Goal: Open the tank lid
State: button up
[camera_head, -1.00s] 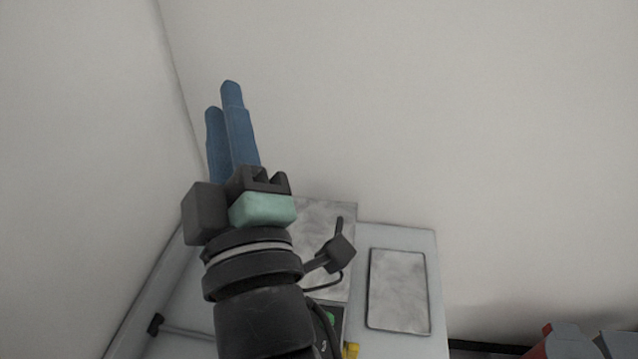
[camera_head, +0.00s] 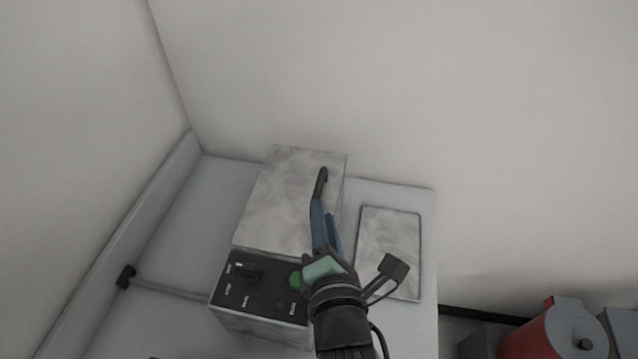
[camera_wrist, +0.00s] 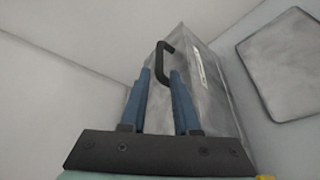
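The tank is a grey, mottled metal box (camera_head: 285,200) with a dark control panel (camera_head: 262,287) on its front. A black bar handle (camera_head: 321,181) sits towards the right of its lid. In the wrist view the handle (camera_wrist: 163,62) lies just ahead of my fingertips, roughly in line with the gap between them. My gripper (camera_head: 322,208) has blue fingers and is over the right part of the tank. Whether a fingertip touches the handle I cannot tell. The lid looks shut.
A flat grey plate (camera_head: 395,235) lies on the pale bench (camera_head: 180,215) right of the tank. A dark knob on a rod (camera_head: 126,276) is at the left. Walls close in behind and left. A red container (camera_head: 545,335) stands low at the right.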

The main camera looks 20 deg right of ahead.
aim_at(318, 185)
jog(key=x, duration=0.8)
jog(key=shift+w+d+p, duration=0.1)
jog(key=shift+w+p, duration=0.05)
jog(key=shift+p, duration=0.15)
jog(key=shift+c, duration=0.3)
grip_shut()
dwell(0.7)
